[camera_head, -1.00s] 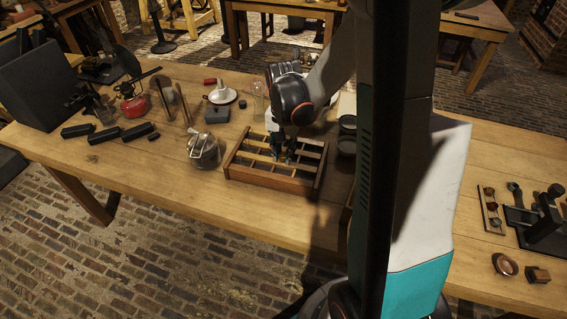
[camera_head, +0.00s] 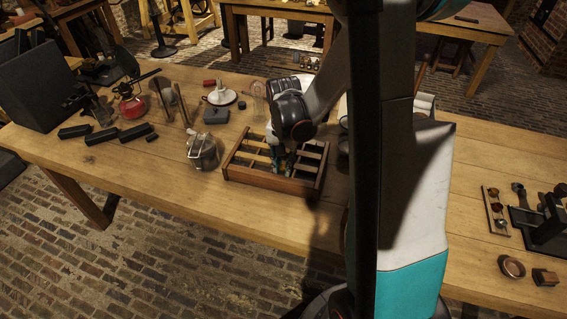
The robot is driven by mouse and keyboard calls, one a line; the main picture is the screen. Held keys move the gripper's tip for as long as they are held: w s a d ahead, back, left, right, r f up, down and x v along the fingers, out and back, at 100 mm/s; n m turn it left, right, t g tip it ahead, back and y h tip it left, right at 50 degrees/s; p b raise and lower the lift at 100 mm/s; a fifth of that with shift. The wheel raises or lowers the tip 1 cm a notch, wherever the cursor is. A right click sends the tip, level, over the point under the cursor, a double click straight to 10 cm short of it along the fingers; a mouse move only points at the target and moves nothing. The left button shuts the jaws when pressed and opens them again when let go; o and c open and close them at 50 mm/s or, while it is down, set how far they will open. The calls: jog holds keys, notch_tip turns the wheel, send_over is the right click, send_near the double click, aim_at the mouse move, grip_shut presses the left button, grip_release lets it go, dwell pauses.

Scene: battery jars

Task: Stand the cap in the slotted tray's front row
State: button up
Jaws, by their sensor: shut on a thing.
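The slotted tray (camera_head: 238,178) is a brown wooden box with pale dividers on the workbench, in the middle of the view. My gripper (camera_head: 278,166) points down into the tray, in its middle part. Its dark wrist and arm cover part of the tray's back. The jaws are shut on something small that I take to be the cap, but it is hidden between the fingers. I cannot tell whether it touches the tray floor or which row it is over.
A glass jar with a metal clasp (camera_head: 202,150) stands close to the tray's left side. A small dark box (camera_head: 216,115) and a white dish (camera_head: 222,97) stand behind. Dark blocks (camera_head: 102,136) lie at the left. The bench front (camera_head: 185,195) is clear.

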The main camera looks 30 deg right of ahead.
aim_at(284, 169)
jog(key=shift+f, duration=0.15)
jog(key=o, duration=0.8)
jog(key=shift+c, duration=0.2)
notch_tip(284, 169, up, 13)
jog(key=p, duration=0.5)
